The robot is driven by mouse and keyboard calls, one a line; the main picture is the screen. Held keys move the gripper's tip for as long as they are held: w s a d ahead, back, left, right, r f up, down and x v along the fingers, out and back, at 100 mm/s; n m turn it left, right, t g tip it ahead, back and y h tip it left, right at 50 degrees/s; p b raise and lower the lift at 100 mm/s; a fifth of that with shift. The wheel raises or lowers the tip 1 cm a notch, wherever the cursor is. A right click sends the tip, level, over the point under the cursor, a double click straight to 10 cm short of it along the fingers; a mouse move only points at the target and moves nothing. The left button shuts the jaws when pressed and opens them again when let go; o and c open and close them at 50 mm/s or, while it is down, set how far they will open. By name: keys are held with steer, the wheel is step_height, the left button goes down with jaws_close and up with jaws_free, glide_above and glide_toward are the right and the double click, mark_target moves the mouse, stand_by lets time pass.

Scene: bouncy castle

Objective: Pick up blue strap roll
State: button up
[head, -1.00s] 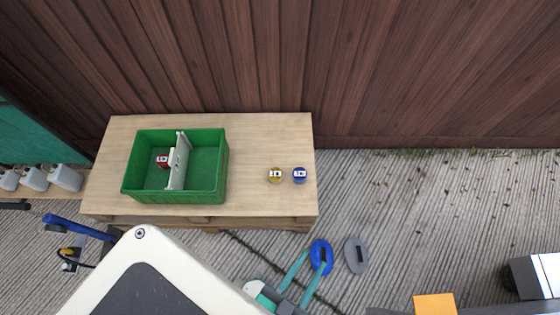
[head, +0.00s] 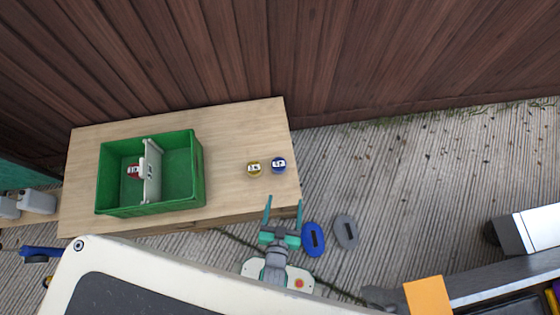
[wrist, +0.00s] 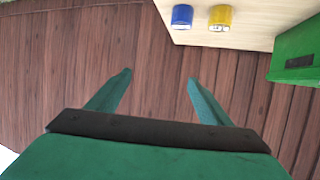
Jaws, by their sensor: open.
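The blue strap roll (head: 279,165) stands near the right end of the wooden table, just right of a yellow roll (head: 254,169). In the wrist view the blue roll (wrist: 182,16) is at the top, left of the yellow roll (wrist: 220,17). My gripper (head: 284,203) is open and empty at the table's front edge, short of the blue roll and apart from it. In the wrist view its two green fingers (wrist: 160,84) are spread with nothing between them.
A green crate (head: 185,170) with a white divider (head: 151,172) stands on the table (head: 230,125); a red roll (head: 133,171) lies in its left compartment. A blue oval piece (head: 313,239) and a grey one (head: 346,231) lie on the ground to the right. A wooden wall rises behind.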

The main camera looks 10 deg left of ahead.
steer(key=g, duration=0.1)
glide_toward(279, 158)
steer(key=shift+n+g+y, duration=0.4)
steer(key=shift+n+y, duration=0.2)
steer(key=shift+n, duration=0.1)
steer(key=x, duration=0.3)
steer(key=d+x, duration=0.1)
steer(key=x, duration=0.1)
steer(key=shift+a+f, duration=0.1)
steer(key=shift+f, duration=0.35)
steer(key=shift+x, duration=3.15)
steer(key=shift+c, duration=0.2)
steer(key=c, duration=1.2)
steer(key=shift+r, duration=0.1)
